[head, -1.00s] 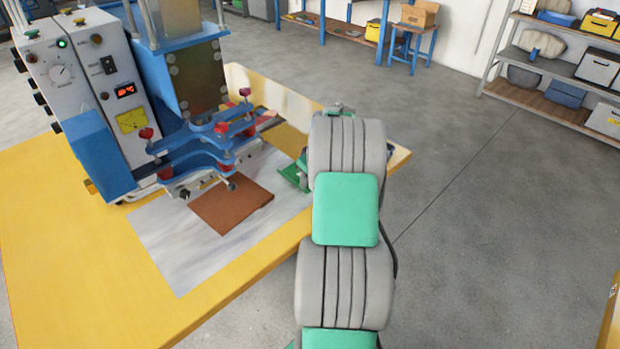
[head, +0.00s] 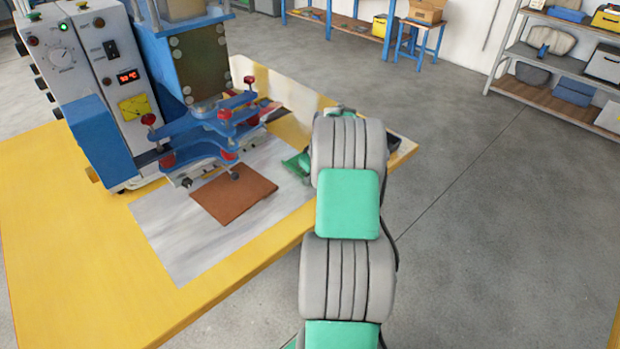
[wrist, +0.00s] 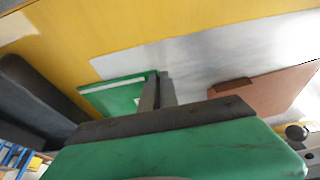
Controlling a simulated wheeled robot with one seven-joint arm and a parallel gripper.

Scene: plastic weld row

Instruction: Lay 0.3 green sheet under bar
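A thin green piece with a pale edge (wrist: 112,97), likely the green sheet, shows in the wrist view beside the grey finger parts of my gripper (wrist: 155,92). Whether the fingers hold it or only stand over it is unclear. In the head view some green (head: 298,164) shows left of my arm, which hides most of the gripper. The welding machine's blue clamp frame (head: 205,140), with red knobs, stands over the metal bar (head: 205,172). A brown sheet (head: 233,198) lies on the grey mat, its back edge near the bar; it also shows in the wrist view (wrist: 265,92).
The grey mat (head: 175,240) lies on the yellow table (head: 65,240), its front left part clear. A dark tray (head: 394,143) is at the table's right end. The machine's control box (head: 75,65) stands at the left. Shelves (head: 560,95) are far off.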

